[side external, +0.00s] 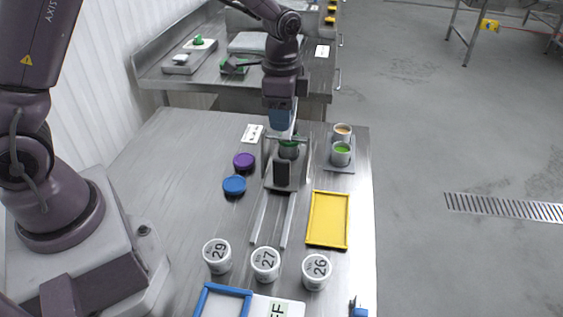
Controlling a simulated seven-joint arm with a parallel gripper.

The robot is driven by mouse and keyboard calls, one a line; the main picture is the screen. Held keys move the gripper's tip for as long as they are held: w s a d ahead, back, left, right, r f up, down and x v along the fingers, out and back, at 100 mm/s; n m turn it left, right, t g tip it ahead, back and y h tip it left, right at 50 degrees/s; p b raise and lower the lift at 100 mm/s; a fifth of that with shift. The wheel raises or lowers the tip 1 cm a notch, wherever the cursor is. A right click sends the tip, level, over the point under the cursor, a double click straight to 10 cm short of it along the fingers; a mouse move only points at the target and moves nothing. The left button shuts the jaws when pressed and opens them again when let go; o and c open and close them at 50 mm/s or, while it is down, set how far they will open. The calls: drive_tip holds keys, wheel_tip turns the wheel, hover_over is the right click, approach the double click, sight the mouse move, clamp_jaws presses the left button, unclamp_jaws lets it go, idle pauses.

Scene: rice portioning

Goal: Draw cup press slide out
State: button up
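The metal press (297,185) stands at the middle of the table, its slide rails (260,219) running toward the front. A black upright block (282,173) is at the front of its slide. A cup with green on top (289,151) sits inside the press, partly hidden by the frame. My gripper (283,130) points down at the top of the press, just above or touching it. A blue part shows at its end; its fingers are not clear, so I cannot tell if it is open or holding anything.
Two cups, one orange-filled (342,130) and one green-filled (341,150), stand right of the press. Purple (244,161) and blue (234,185) lids lie left. A yellow tray (312,219) and numbered cups 29 (217,259), 27 (265,267), 26 (316,275) are nearer the front.

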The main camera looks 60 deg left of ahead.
sight(281, 160)
wheel_tip(281, 160, down, 13)
drive_tip(key=shift+r, duration=0.1)
idle(0.3)
drive_tip(key=shift+c, duration=0.4)
clamp_jaws()
